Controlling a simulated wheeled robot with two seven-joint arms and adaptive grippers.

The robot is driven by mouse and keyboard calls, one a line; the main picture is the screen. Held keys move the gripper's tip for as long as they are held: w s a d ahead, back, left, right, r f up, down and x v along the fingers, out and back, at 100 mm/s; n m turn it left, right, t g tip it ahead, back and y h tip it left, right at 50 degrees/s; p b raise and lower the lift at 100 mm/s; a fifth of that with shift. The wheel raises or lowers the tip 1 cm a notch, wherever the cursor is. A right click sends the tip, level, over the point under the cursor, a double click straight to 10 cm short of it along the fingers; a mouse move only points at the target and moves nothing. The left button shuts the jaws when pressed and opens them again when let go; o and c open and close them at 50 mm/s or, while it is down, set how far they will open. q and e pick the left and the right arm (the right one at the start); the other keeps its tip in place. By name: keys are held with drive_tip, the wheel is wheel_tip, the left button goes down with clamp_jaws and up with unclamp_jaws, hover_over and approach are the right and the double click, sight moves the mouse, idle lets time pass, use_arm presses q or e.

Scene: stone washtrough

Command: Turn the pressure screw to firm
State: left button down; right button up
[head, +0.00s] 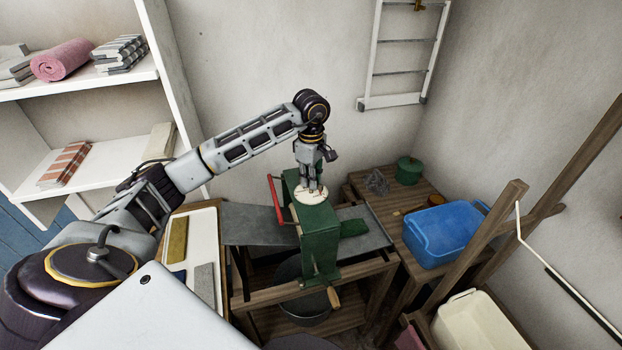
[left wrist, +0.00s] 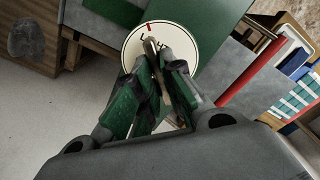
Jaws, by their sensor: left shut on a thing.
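The pressure screw (left wrist: 151,47) is a small pale metal bar standing over a round cream dial (left wrist: 184,42) with dark lettering and a red mark. The dial also shows in the head view (head: 308,198), on top of the green mangle (head: 320,238). My left gripper (head: 313,187) points down at the dial from above. In the left wrist view, its fingers (left wrist: 155,72) are shut on the screw and cover part of the dial. The lettering is too small and covered to read surely. My right gripper is in neither view.
A red bar (head: 276,199) rises beside the mangle, left of the dial. Grey boards (head: 252,224) extend on both sides. A blue tub (head: 442,236) and a green pot (head: 408,171) stand on the wooden bench to the right. Shelves (head: 85,82) hold folded cloths at left.

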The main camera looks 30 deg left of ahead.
use_arm(q)
drive_tip(key=shift+n+b, duration=0.3)
drive_tip(key=shift+n, duration=0.2)
drive_tip(key=shift+n+b, duration=0.4)
drive_tip(key=shift+n, duration=0.4)
drive_tip(key=n+b, duration=0.1)
drive_tip(key=n, duration=0.2)
drive_tip(key=shift+n, duration=0.3)
drive_tip(key=n+b, duration=0.1)
drive_tip(key=n, duration=0.5)
drive_tip(key=shift+n+b, duration=0.35)
drive_tip(key=shift+n, duration=0.05)
drive_tip(key=n, duration=0.6)
drive_tip(key=shift+r+n+b, duration=0.1)
drive_tip(key=shift+n+b, duration=0.25)
drive_tip(key=shift+n, duration=0.05)
drive_tip(key=n, duration=0.3)
drive_tip(key=shift+n, duration=2)
